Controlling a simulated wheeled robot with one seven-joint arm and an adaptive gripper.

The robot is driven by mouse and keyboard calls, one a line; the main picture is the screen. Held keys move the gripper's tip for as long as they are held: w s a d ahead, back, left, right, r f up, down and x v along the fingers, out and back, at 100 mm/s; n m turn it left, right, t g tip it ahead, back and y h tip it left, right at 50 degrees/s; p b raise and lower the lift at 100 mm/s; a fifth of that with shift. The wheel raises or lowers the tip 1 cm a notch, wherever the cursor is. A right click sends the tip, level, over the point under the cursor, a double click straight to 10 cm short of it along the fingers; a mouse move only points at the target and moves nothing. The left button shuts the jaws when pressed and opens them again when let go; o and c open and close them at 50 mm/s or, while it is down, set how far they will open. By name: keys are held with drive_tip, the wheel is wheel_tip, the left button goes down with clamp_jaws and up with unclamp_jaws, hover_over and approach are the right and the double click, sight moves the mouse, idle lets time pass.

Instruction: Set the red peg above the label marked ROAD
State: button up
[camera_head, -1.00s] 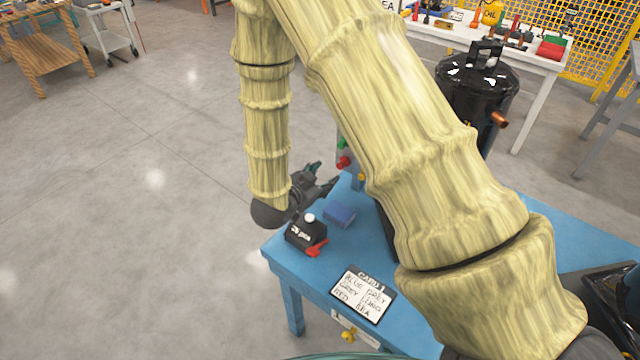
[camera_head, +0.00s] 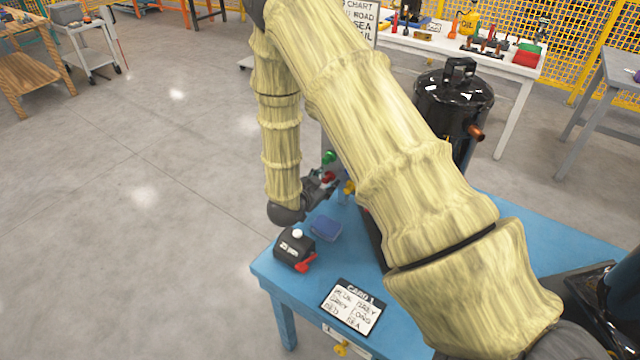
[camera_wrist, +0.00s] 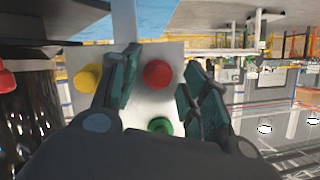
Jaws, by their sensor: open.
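The red peg (camera_wrist: 158,74) shows end-on between my open fingers in the wrist view, on a pale plate (camera_wrist: 140,112). A yellow peg (camera_wrist: 88,78) is to its left and a green peg (camera_wrist: 160,126) below it. In the head view, the red peg (camera_head: 327,177) is at my gripper (camera_head: 322,183), with the green peg (camera_head: 329,157) above and the yellow peg (camera_head: 349,187) to the right. My gripper (camera_wrist: 162,62) has a finger on each side of the red peg; contact cannot be told. The word ROAD shows on a chart (camera_head: 360,18), partly hidden by my arm.
The blue table (camera_head: 270,268) carries a black box with a red lever (camera_head: 292,250), a blue block (camera_head: 326,228) and a handwritten card (camera_head: 352,307). A black tank (camera_head: 455,100) stands behind. A white bench (camera_head: 500,68) holds tools. Open floor lies left.

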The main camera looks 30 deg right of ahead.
clamp_jaws()
drive_tip(key=c, duration=0.8)
unclamp_jaws()
clamp_jaws()
